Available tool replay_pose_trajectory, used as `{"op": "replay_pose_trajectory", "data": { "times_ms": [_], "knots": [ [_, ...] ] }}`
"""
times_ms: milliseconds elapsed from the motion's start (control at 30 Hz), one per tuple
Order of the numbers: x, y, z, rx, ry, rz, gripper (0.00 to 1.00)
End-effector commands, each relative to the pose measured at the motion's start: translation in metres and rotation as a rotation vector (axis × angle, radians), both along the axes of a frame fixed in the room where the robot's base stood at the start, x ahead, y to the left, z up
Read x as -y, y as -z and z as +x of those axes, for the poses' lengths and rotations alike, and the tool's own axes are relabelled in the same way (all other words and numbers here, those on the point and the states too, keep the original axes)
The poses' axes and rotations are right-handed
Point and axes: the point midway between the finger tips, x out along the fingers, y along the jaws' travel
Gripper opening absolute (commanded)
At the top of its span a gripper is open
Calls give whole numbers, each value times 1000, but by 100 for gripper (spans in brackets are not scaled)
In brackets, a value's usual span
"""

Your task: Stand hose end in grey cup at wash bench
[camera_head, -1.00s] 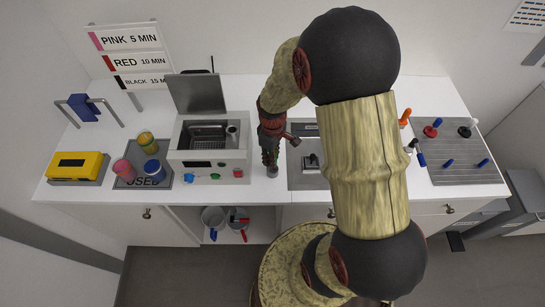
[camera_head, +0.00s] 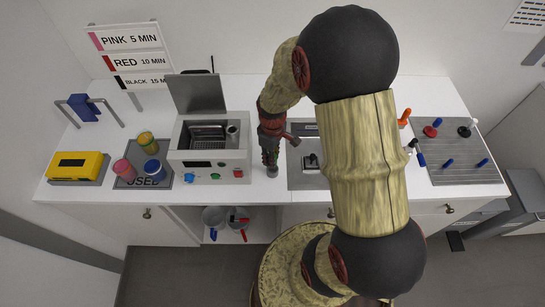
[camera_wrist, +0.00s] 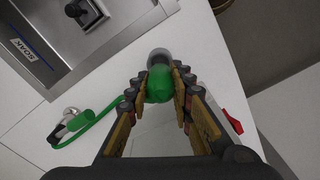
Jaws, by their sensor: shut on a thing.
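A green hose runs from the lower left of the wrist view (camera_wrist: 92,122) toward my gripper (camera_wrist: 160,92). Its green, rounded end (camera_wrist: 158,84) sits between my fingertips, which are closed on it. A small grey cup (camera_wrist: 160,57) shows just beyond the green end on the white bench. The two overlap in view; I cannot tell how far the end is inside the cup. In the head view my gripper (camera_head: 269,160) points down at the bench top, close to its front edge. The cup (camera_head: 272,172) shows small beneath the fingertips there.
A grey machine with raised lid (camera_head: 208,160) stands left of my gripper, a steel panel (camera_head: 303,182) right. Farther left are several jars on a grey mat (camera_head: 170,181) and a yellow box (camera_head: 78,165). A grey board with pegs (camera_head: 452,165) lies at right.

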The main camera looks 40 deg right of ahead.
Motion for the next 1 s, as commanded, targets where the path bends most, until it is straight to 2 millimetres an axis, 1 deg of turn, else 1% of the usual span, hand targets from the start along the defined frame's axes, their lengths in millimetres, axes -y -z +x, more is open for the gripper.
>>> {"op": "replay_pose_trajectory", "data": {
  "times_ms": [333, 1000],
  "knots": [
    [0, 2, 0, 0, 0, 0, 0],
    [0, 17, 0, 0, 0, 0, 0]
  ]
}}
